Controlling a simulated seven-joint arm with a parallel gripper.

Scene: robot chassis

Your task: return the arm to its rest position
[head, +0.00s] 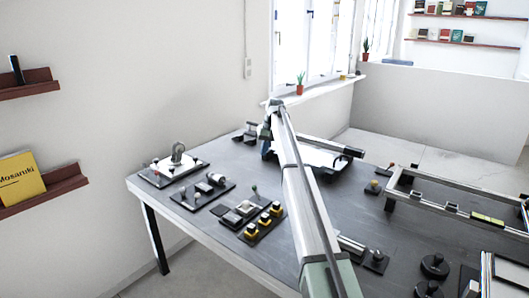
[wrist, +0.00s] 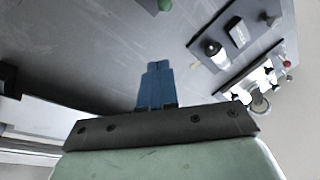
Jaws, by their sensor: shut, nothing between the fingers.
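My arm (head: 305,190) stretches from the bottom of the head view over the grey table (head: 215,225) towards its far side. In the wrist view my gripper (wrist: 157,66) shows two blue fingers pressed together with nothing between them. They stand above the grey table surface, apart from the things around. In the head view the fingers cannot be made out clearly at the far end of the arm.
Left of my arm are panels with a white round part (head: 178,153), a cylinder (head: 216,179) and yellow buttons (head: 265,218). A metal frame (head: 455,186) stands right. Black discs (head: 435,265) lie front right. In the wrist view, a green knob (wrist: 165,5) is near the top.

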